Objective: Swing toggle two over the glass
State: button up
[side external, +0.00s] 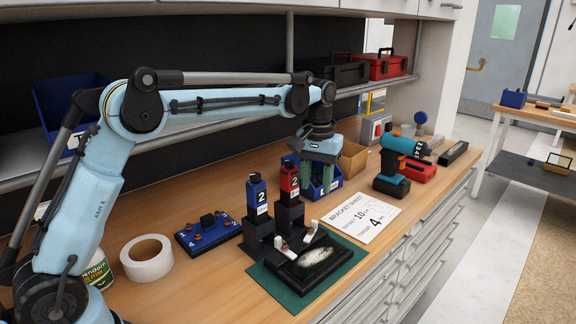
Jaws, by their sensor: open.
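A black glazed frame (303,288) lies on a green mat (272,288) near the front edge of the bench; a whitish patch shows under its glass (318,262). Two black toggle clamps stand at its back left. One has a blue grip (257,192), the other a red grip (289,180); both grips are upright and both labels read 2. A pale arm tip shows at the blue-grip toggle (285,248) and another at the red-grip toggle (311,232), near the frame's back edge. My gripper (316,181) is open, pointing down behind the red grip, which partly hides it.
A bracket sheet (361,217), a drill (397,160) and a blue bin (326,187) are to the right. A shelf (375,84) runs behind.

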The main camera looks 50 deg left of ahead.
jog(key=shift+r, duration=1)
jog(key=shift+s, duration=0.1)
jog(key=t+y, duration=0.2)
jog(key=t, duration=0.2)
send_near(314, 221)
jog(key=x, duration=0.8)
jog(key=shift+f, duration=0.2)
grip_shut()
